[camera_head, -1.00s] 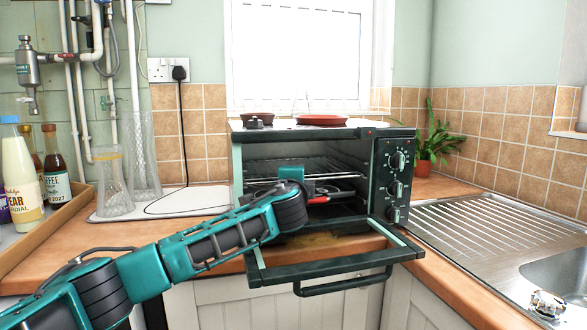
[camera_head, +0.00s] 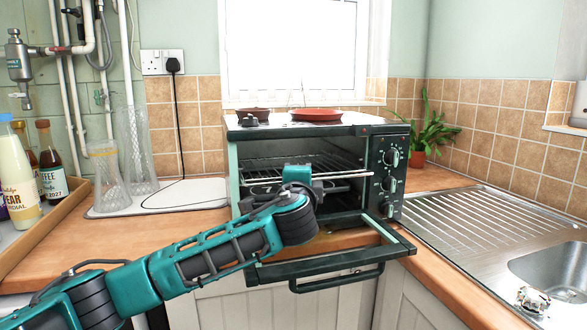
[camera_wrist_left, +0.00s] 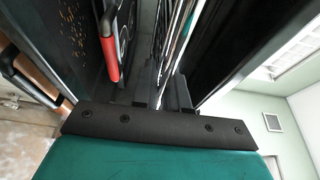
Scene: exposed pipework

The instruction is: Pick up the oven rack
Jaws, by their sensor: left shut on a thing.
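The countertop oven (camera_head: 384,213) stands open, with its glass door (camera_head: 330,262) folded down at the front. The wire oven rack (camera_head: 343,175) is level inside the oven, its bright front rail near the opening. My left gripper (camera_head: 314,187) is at the oven mouth, shut on the rack's front edge; the arm hides part of the rack. In the left wrist view, the rack's thin metal bars (camera_wrist_left: 178,40) run between the dark fingers (camera_wrist_left: 165,92). My right gripper is not in view.
A red-handled item (camera_wrist_left: 108,58) lies beside the rack in the left wrist view. Red-brown dishes (camera_head: 316,115) sit on the oven top. Glass vases (camera_head: 137,150) stand left, and a potted plant (camera_head: 425,135) and sink (camera_head: 555,270) are right.

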